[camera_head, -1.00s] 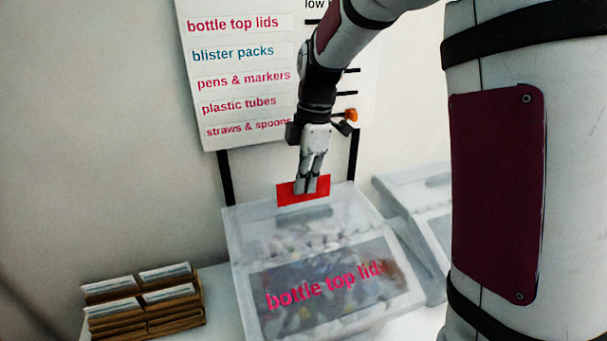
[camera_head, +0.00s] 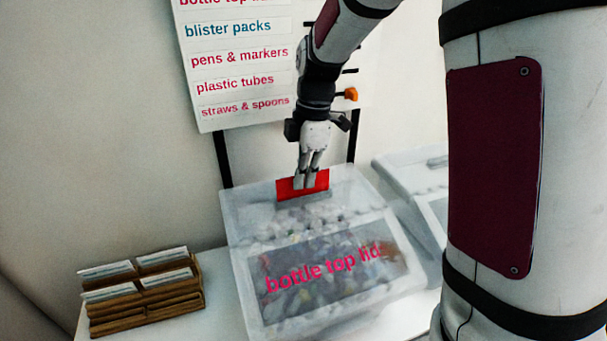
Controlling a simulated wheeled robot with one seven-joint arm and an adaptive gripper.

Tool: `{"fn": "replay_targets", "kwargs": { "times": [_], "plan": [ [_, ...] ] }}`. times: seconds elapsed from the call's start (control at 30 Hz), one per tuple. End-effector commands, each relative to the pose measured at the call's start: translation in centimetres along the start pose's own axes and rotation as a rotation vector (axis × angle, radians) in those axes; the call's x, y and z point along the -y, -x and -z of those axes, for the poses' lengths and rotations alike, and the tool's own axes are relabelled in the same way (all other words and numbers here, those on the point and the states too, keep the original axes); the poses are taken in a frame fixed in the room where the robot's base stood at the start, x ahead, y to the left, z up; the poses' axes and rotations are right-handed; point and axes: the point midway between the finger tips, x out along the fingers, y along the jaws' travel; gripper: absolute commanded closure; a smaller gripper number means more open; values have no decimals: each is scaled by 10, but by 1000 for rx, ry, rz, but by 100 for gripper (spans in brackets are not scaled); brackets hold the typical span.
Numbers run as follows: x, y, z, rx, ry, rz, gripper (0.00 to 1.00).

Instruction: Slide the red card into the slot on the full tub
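My gripper (camera_head: 305,183) points down above the back of the lid of a clear tub, shut on the red card (camera_head: 289,189). The card is upright, with its lower edge at the dark slot on the lid; I cannot tell how far its edge is inside. The tub (camera_head: 241,268) is labelled "bottle top lid" in pink and looks full of small pale pieces. The fingers cover the middle of the card.
A second clear tub (camera_head: 411,172) stands close on the right. A wooden card rack (camera_head: 146,309) with several pale cards stands on the white table (camera_head: 221,284) at left. A sign board (camera_head: 240,60) with word labels stands behind. My own arm covers the right side.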

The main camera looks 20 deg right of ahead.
Motion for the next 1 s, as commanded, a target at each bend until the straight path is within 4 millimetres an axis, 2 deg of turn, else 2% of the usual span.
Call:
{"fn": "replay_targets", "kwargs": {
  "times": [1.0],
  "plan": [
    [0,-9,-1,0,0,0,100]
  ]
}}
